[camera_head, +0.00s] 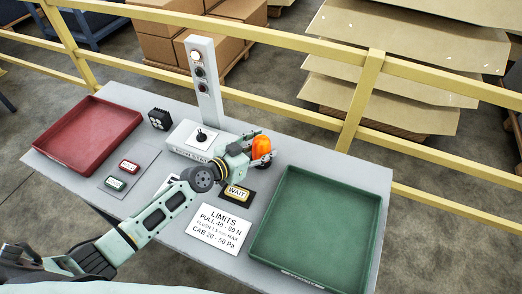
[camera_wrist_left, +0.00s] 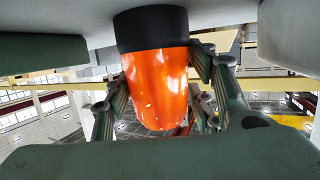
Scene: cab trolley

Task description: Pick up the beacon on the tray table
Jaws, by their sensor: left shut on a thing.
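The beacon (camera_head: 262,148) is an orange dome. In the left wrist view the beacon (camera_wrist_left: 157,88) shows its orange dome and a black base, large and close. My left gripper (camera_head: 258,147) comes in from the left over the tray table (camera_head: 167,166) and is shut on the beacon. In the left wrist view, fingers of the left gripper (camera_wrist_left: 160,95) stand on both sides of the dome. I cannot tell whether the beacon's base touches the table. My right gripper is not in view.
A red tray (camera_head: 88,133) lies at the left and a green tray (camera_head: 318,228) at the right. A grey post (camera_head: 204,80) with buttons stands at the back. A WAIT box (camera_head: 236,193) and a LIMITS sign (camera_head: 219,229) lie near the gripper. A yellow railing (camera_head: 361,98) runs behind.

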